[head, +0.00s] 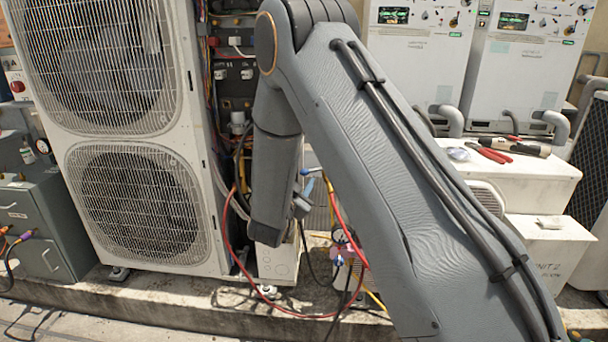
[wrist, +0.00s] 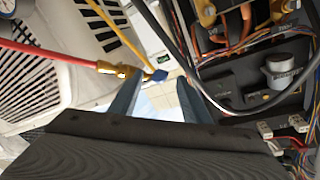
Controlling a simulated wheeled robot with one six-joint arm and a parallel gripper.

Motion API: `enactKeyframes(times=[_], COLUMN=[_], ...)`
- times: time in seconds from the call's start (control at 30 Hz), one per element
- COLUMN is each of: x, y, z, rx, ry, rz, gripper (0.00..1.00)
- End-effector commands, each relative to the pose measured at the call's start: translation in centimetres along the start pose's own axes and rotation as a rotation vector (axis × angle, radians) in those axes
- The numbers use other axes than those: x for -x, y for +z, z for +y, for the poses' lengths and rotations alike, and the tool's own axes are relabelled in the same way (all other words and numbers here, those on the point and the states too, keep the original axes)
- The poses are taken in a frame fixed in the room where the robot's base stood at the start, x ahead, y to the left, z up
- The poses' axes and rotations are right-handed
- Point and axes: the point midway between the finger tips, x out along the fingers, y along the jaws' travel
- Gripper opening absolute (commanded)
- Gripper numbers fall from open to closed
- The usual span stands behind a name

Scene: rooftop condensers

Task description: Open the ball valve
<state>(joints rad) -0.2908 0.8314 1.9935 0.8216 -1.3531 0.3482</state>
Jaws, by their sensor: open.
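In the wrist view, a brass fitting (wrist: 118,69) with a small blue handle (wrist: 157,75) sits at the end of a red hose; it looks like the ball valve. In the head view, a small blue part (head: 312,171) shows at the top of the red hose, just right of my forearm. My gripper (wrist: 160,96) is open, its two blue-grey fingers apart with nothing between them. The blue handle appears just beyond the gap between the fingertips; I see no contact. In the head view my gripper (head: 302,203) is mostly hidden behind my wrist.
A large condenser (head: 135,130) stands at left with its wiring bay (head: 232,75) open. Red, yellow and black hoses hang around a gauge manifold (head: 343,243). Red-handled pliers (head: 492,154) lie on a white box at right. Loose wires and a black cable cross the wrist view.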

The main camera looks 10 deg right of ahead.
Motion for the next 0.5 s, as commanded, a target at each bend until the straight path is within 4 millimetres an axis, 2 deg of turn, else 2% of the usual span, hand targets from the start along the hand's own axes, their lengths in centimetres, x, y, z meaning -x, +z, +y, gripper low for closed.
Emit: enactKeyframes(times=[0.2, 0.5], x=[-3.0, -4.1], y=[0.1, 0.0], z=[0.1, 0.0], rx=[0.001, 0.002], ry=[0.001, 0.0], rz=[-0.001, -0.002], gripper=[0.43, 0.43])
